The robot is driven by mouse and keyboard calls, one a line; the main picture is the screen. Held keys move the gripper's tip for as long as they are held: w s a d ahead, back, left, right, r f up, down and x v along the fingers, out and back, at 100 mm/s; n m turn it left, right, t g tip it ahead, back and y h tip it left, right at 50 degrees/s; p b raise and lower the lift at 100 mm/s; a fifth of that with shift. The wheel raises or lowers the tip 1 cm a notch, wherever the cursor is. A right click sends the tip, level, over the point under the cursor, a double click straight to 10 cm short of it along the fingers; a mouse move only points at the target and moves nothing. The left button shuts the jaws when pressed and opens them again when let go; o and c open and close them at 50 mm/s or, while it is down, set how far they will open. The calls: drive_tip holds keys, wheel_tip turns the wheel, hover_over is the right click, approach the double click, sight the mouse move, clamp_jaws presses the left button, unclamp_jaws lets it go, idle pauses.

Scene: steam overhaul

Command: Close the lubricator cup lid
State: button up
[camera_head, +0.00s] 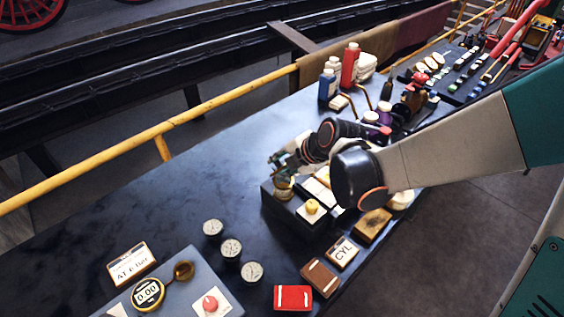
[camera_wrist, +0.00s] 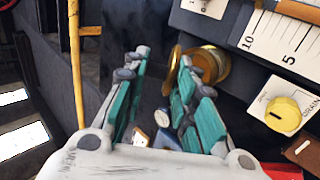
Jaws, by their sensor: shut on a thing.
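The lubricator cup (camera_head: 283,188) is a small brass cup at the left end of a dark block on the bench. In the wrist view the brass cup (camera_wrist: 215,64) lies just beyond the right finger. Its round brass lid (camera_wrist: 174,66) stands edge-on, swung up from the cup, beside the right fingertip. My gripper (camera_wrist: 162,62) is at the lid, its teal-padded fingers spread around it; contact on the left finger's side is not clear. In the head view my gripper (camera_head: 277,160) is above the cup, and my arm's wrist hides part of the block.
A yellow drain knob (camera_wrist: 283,114) and a scale plate (camera_wrist: 285,40) sit close to the cup. Several round dials (camera_head: 231,249), a red box (camera_head: 293,298) and a CYL plate (camera_head: 342,252) lie nearer. Bottles (camera_head: 350,66) stand behind.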

sight(291, 186)
drive_tip(key=shift+s+d+f+t+y+b, duration=0.2)
drive_tip(key=shift+d+f+t+y+b, duration=0.15)
drive_tip(key=shift+b, duration=0.45)
drive_tip(key=t+y+b, duration=0.1)
drive_tip(key=b, duration=0.1)
drive_tip(key=s+d+f+t+y+b, duration=0.1)
drive_tip(key=b, duration=0.2)
drive_tip(key=shift+f, duration=0.1)
drive_tip(key=shift+s+d+f+t+y+b, duration=0.1)
drive_tip(key=shift+f+t+y+b, duration=0.25)
drive_tip(key=shift+b, duration=0.65)
drive_tip(key=shift+s+d+f+t+y+b, duration=0.15)
drive_tip(key=shift+t+y+b, duration=0.25)
drive_tip(key=shift+b, duration=0.6)
drive_tip(key=shift+s+d+f+t+y+b, duration=0.1)
drive_tip(key=shift+t+y+b, duration=0.1)
drive_tip(key=shift+y+b, duration=0.55)
drive_tip(key=shift+h, duration=0.25)
drive_tip(key=o, duration=0.9)
drive_tip(key=shift+d, duration=0.1)
drive_tip(key=shift+v, duration=3.95)
